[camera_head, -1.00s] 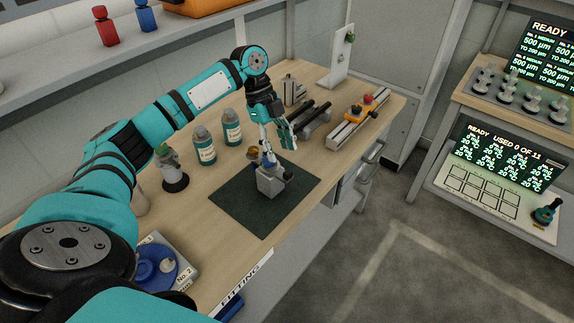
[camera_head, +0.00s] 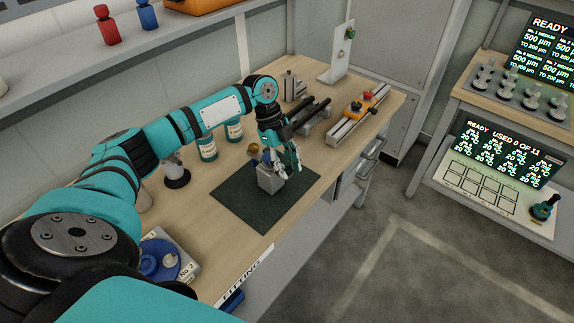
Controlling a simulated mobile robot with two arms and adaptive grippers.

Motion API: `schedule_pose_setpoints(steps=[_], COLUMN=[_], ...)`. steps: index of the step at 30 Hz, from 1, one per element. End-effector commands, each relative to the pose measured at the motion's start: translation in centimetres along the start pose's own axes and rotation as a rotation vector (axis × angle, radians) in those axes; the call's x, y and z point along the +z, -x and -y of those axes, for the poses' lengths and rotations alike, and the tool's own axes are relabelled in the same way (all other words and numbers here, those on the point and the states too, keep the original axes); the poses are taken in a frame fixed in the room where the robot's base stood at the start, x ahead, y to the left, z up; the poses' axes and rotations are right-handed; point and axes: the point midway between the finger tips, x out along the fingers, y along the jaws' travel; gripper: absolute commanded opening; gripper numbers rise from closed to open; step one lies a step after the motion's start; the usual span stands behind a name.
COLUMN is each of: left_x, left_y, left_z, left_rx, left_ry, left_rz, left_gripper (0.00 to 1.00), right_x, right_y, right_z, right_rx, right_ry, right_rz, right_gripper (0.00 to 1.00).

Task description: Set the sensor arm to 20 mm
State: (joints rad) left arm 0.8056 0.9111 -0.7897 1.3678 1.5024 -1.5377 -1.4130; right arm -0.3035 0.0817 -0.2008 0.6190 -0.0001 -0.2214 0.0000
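A small grey block-shaped device (camera_head: 269,181) with a brass-coloured knob sits on a dark green mat (camera_head: 243,205) on the wooden bench. My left gripper (camera_head: 289,164) is low at the right upper side of this device, fingers pointing down. The fingers look apart, with a gap between them; whether they touch the device is too small to tell. They cover the device's right side. I cannot tell for sure which part is the sensor arm, and no 20 mm mark is readable. My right gripper is not in view.
A rail with an orange carriage and red knob (camera_head: 368,96) and black rollers (camera_head: 312,112) lie to the right. A blue round part (camera_head: 158,260) is at the near left. Display panels (camera_head: 505,150) stand at right.

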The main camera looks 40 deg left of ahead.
Motion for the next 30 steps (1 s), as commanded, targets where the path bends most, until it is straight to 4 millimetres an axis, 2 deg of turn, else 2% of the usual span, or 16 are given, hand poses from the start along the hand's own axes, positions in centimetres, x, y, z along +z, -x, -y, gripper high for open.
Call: schedule_pose_setpoints(steps=[1, 4, 12, 18, 25, 26, 30], left_x=[0.0, 0.0, 0.1, 1.8, 1.9, 1.9, 1.9], left_y=[-0.1, -0.1, -0.1, 0.7, 0.7, 0.7, 0.7], left_z=[-0.1, -0.1, -0.1, -0.1, -0.1, -0.1, -0.1], left_rx=[0.002, 0.003, 0.004, 0.003, 0.005, 0.005, 0.005], left_ry=[0.001, 0.001, 0.002, 0.006, 0.003, 0.003, 0.003], left_rz=[0.000, 0.000, 0.000, -0.001, 0.000, 0.000, 0.000], left_gripper=[0.11, 0.00, 0.00, 0.00, 0.00, 0.28, 0.46], right_x=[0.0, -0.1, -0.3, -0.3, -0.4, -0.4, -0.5], right_y=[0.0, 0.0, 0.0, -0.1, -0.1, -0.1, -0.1], right_z=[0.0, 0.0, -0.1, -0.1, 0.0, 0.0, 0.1], right_rx=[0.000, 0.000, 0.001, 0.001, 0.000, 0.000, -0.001], right_ry=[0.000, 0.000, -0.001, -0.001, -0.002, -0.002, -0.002], right_rz=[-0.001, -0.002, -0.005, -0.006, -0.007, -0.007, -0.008], right_gripper=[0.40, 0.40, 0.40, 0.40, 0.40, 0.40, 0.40])
